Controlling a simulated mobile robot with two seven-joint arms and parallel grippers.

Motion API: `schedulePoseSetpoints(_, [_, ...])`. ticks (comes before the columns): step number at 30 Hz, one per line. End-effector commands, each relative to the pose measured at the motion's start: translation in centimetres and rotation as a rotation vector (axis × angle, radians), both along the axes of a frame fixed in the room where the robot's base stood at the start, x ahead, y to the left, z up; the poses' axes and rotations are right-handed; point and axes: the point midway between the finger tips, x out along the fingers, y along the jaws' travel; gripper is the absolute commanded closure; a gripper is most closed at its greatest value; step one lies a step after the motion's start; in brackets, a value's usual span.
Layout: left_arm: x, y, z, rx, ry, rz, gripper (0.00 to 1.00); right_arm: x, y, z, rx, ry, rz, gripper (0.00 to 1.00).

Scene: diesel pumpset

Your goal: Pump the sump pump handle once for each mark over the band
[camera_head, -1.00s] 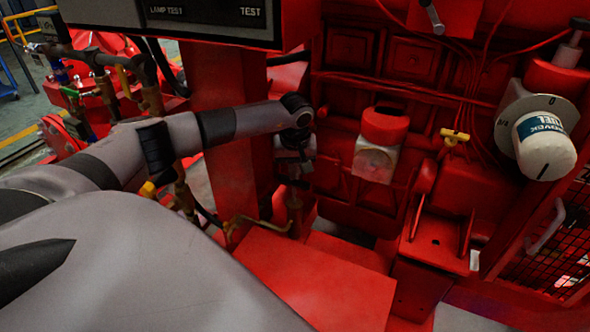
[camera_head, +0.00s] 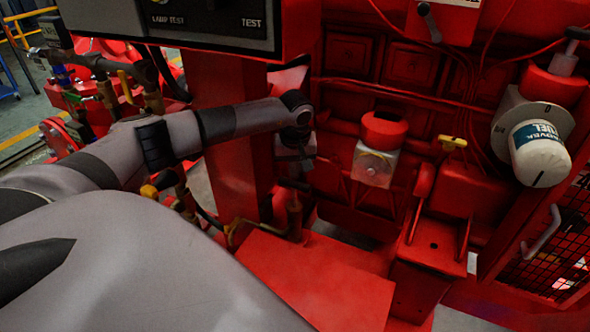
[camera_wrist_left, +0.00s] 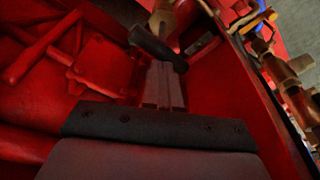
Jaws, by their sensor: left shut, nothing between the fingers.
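The sump pump is a small brass cylinder (camera_head: 294,218) standing on the red base beside a red column, with a brass pipe at its foot. Its dark handle (camera_head: 294,185) sticks out at its top. In the left wrist view the black handle (camera_wrist_left: 158,47) lies slantwise across the far end of my left gripper, with brass behind it. My left gripper (camera_head: 297,171) is shut and empty, close above the handle; whether they touch cannot be told. It also shows in the left wrist view (camera_wrist_left: 164,70). My right gripper is out of view. I cannot make out the band or its marks.
A control panel (camera_head: 215,22) overhangs the red column (camera_head: 228,140). Red engine parts stand behind and to the right, with a white filter (camera_head: 540,152) and a yellow-handled part (camera_head: 453,142). Brass valves and pipes (camera_head: 152,98) crowd the left. A flat red cover (camera_head: 310,280) lies in front.

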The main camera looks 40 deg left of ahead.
Motion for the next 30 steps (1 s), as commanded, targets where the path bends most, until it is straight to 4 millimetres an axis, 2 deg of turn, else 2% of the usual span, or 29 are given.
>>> schedulePoseSetpoints(8, [0.0,0.0,0.7,0.0,0.0,0.0,1.0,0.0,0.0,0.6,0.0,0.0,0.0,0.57])
schedulePoseSetpoints(24, [0.0,0.0,6.0,0.0,0.0,0.0,1.0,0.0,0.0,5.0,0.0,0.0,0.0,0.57])
schedulePoseSetpoints(30, [0.0,0.0,6.0,-0.001,0.001,0.0,1.0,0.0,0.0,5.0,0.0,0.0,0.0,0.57])
